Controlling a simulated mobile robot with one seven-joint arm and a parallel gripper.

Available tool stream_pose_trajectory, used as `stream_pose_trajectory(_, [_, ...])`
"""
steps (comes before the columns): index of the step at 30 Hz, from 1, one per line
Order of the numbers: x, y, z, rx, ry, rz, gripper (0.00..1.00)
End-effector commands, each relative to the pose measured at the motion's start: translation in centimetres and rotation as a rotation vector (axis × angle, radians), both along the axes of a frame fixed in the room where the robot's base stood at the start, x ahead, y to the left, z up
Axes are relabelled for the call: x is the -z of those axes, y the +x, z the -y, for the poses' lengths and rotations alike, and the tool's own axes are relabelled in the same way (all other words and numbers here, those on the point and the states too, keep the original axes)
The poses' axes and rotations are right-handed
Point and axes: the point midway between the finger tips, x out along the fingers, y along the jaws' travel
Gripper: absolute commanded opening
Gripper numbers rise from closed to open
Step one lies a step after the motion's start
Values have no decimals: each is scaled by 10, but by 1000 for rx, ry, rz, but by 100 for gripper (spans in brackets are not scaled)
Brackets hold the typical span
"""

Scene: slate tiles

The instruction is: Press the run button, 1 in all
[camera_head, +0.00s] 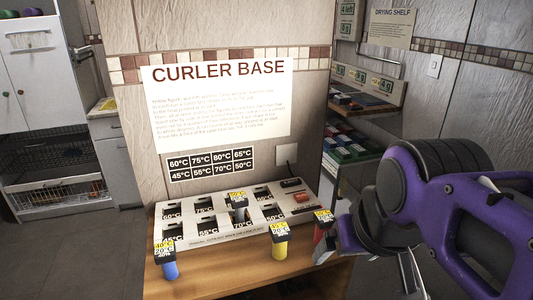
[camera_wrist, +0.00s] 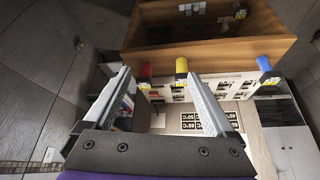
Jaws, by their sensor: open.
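The curler base (camera_head: 190,236) is a pale slotted panel on a wooden table. An orange-red button-like part (camera_head: 302,197) sits at its back right, apart from the gripper; I cannot read its label. A grey curler (camera_head: 239,212) stands in a middle slot. Blue (camera_head: 169,268), yellow (camera_head: 279,248) and red (camera_head: 320,240) curlers stand along the front. My gripper (camera_wrist: 160,76) is open, with nothing between its fingers. In the head view it is at the right, close to the red curler. The wrist view shows the red (camera_wrist: 145,70), yellow (camera_wrist: 181,67) and blue (camera_wrist: 264,64) curlers beyond the fingers.
A sign titled CURLER BASE (camera_head: 220,95) and a temperature label grid (camera_head: 211,165) are on the wall behind. A drying shelf with coloured items (camera_head: 350,145) stands behind at the right. A white cabinet (camera_head: 45,70) is at the left, with open floor before it.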

Motion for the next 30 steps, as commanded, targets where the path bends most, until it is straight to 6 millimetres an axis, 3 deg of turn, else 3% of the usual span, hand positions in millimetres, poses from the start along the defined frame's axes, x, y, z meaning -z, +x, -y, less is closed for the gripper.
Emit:
stream_pose_trajectory(2, [0,0,0,0,0,0,75])
stream_pose_trajectory(14, [0,0,0,0,0,0,3])
stream_pose_trajectory(30, [0,0,0,0,0,0,0])
